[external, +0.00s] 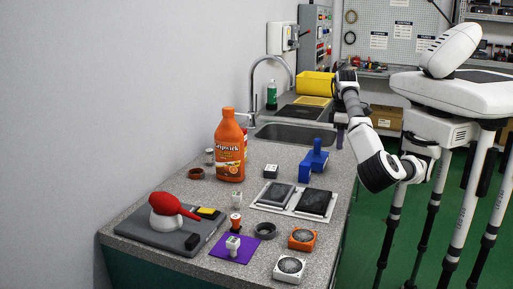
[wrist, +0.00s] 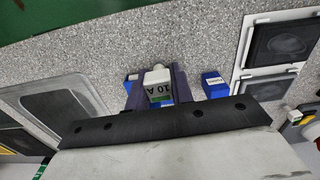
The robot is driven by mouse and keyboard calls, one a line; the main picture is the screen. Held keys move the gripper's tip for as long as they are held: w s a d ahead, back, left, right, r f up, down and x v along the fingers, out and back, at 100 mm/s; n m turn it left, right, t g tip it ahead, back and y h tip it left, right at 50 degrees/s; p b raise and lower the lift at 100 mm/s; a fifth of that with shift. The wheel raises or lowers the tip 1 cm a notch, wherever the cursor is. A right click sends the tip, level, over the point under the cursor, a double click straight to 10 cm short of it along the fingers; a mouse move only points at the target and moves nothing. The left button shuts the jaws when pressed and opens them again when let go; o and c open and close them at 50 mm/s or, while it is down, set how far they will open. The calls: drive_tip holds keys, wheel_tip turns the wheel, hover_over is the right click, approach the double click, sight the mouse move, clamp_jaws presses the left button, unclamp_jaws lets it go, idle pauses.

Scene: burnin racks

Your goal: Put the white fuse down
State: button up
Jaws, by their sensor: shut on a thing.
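A white fuse marked "10 A" (wrist: 159,88) sits between the dark fingers of my gripper (wrist: 156,84) in the wrist view. My gripper is shut on it, above the speckled grey counter. In the external view my gripper (external: 340,138) hangs by the counter's right edge, to the right of the blue holder (external: 314,162); the fuse cannot be made out there. Blue parts also show beside the fingers in the wrist view (wrist: 213,86). Whether the fuse touches anything below cannot be told.
The sink (external: 293,134) lies behind. The white tray with two dark pads (external: 289,212) is nearer the front. Some bare counter lies between bottle and blue holder.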

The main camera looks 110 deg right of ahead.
wheel_tip(320, 180, up, 9)
drive_tip(key=shift+r+p, duration=0.2)
drive_tip(key=shift+p, duration=0.55)
drive_tip(key=w+d+r+n+p, duration=0.2)
drive_tip(key=w+d+r+p, duration=0.25)
drive_tip(key=w, duration=0.55)
drive_tip(key=n+p, duration=0.2)
drive_tip(key=p, duration=0.2)
hover_over(270, 167)
wheel_tip(270, 167, down, 16)
drive_tip(key=shift+a+r, duration=0.1)
drive_tip(key=shift+r, duration=0.15)
drive_tip(key=shift+f, duration=2.4)
drive_tip(key=shift+f, duration=0.1)
